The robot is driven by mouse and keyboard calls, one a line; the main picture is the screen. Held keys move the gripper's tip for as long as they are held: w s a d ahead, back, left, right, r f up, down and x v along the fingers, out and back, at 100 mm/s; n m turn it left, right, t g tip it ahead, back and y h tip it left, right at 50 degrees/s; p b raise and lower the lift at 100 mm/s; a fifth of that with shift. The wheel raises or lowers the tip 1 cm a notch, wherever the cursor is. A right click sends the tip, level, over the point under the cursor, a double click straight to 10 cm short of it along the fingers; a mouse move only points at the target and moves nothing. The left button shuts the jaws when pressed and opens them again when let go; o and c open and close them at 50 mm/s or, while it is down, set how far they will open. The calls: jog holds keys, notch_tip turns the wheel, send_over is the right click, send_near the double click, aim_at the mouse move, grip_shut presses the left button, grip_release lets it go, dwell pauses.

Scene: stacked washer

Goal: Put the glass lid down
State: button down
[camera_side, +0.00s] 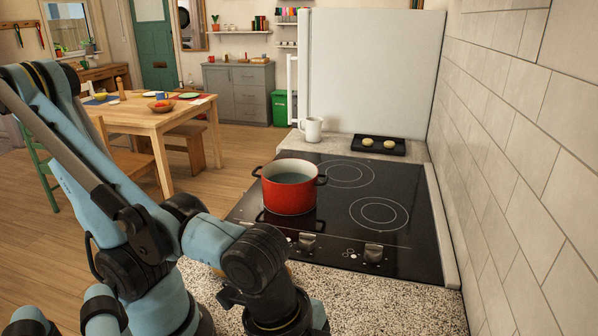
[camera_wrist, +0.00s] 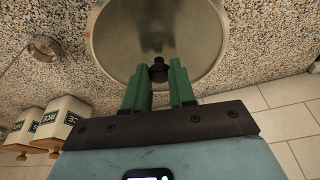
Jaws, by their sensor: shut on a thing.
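The glass lid (camera_wrist: 128,35) is a round, see-through disc with a pale rim and a black knob (camera_wrist: 158,62), seen in the wrist view over the speckled counter. My gripper (camera_wrist: 158,74) has green fingers closed on either side of the knob. Whether the lid touches the counter or hangs above it I cannot tell. In the side view a red pot (camera_side: 290,194) stands uncovered on the black hob, with a greyish inside. The gripper and the lid are outside the side view; my arm bends down past its bottom edge.
Two white canisters (camera_wrist: 59,118), one labelled RICE, stand left in the wrist view, near a small metal item (camera_wrist: 44,45). The speckled counter (camera_wrist: 270,50) is bare right of the lid. Beyond the hob (camera_side: 420,245) are a white mug (camera_side: 312,129) and a black tray (camera_side: 362,146).

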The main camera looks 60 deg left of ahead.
jog(key=shift+w+r, duration=0.1)
jog(key=shift+r, duration=1.6)
jog(key=w+r+n+t+y, duration=0.1)
jog(key=w+r+n, duration=0.2)
jog(key=w, duration=0.5)
jog(key=w+r+n, duration=0.2)
jog(key=w+n, duration=0.1)
jog(key=w, duration=0.4)
jog(key=w+a+n+y, duration=0.2)
jog(key=w+a+n, duration=0.5)
jog(key=w, duration=0.7)
jog(key=w+a+f+n, duration=0.1)
jog(key=w+a+f, duration=0.2)
jog(key=a, duration=0.6)
jog(key=w+a+f+n, duration=0.2)
jog(key=w+a+f, duration=0.2)
jog(key=a, duration=0.5)
jog(key=w+a+f+n+y, duration=0.1)
jog(key=w+a+f, duration=0.2)
jog(key=w+a, duration=0.4)
jog(key=shift+w+a+f+n, duration=0.1)
jog(key=shift+w+a+n, duration=0.1)
jog(key=shift+a, duration=0.35)
jog(key=shift+w+a+f+n, duration=0.1)
jog(key=shift+w+a+n, duration=0.1)
jog(key=shift+a, duration=0.35)
jog(key=shift+a+f, duration=0.1)
jog(key=shift+a, duration=0.05)
jog(key=shift+f, duration=2)
